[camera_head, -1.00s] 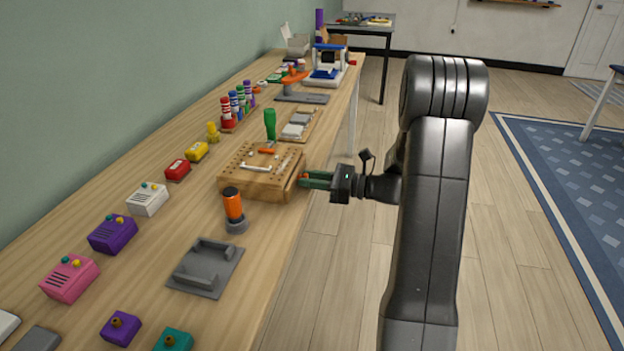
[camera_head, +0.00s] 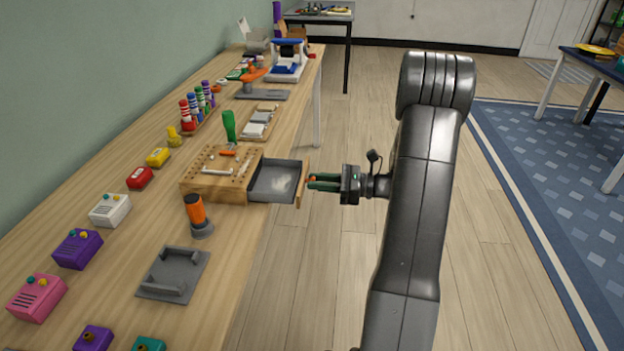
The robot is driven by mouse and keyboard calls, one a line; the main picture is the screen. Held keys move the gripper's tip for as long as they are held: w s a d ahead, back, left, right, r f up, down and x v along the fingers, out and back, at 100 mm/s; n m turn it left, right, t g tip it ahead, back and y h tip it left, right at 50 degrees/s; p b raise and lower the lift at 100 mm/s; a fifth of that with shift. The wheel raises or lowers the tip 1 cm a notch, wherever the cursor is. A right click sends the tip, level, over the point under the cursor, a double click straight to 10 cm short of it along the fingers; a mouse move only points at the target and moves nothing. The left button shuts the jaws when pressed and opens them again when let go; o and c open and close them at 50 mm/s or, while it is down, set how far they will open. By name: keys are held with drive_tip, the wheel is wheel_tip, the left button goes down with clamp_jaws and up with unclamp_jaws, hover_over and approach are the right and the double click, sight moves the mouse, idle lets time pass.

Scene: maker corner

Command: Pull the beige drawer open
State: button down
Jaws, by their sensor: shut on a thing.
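The beige drawer (camera_head: 276,182) stands well out from the right side of the wooden block (camera_head: 217,190) on the workbench. Its dark grey inside shows and looks empty. Its beige front panel (camera_head: 303,184) is beyond the bench's edge, over the floor. My gripper (camera_head: 314,181), with green fingers, is shut at the outer side of that front. A small orange-red bit shows between the fingertips, likely the drawer's handle, mostly hidden by the fingers.
A green-handled tool (camera_head: 230,126) stands behind the block. An orange and black cylinder (camera_head: 197,214) and a grey holder (camera_head: 173,274) are in front of it. Coloured boxes line the bench's left. The floor (camera_head: 310,265) right of the bench is clear.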

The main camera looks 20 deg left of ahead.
drive_tip(key=c, duration=1.2)
unclamp_jaws()
drive_tip(key=p+v, duration=0.1)
drive_tip(key=v, duration=1.2)
drive_tip(key=shift+d, duration=0.35)
drive_tip(key=shift+w, duration=0.1)
drive_tip(key=b+x, duration=0.1)
drive_tip(key=x, duration=1.3)
drive_tip(key=shift+r, duration=0.1)
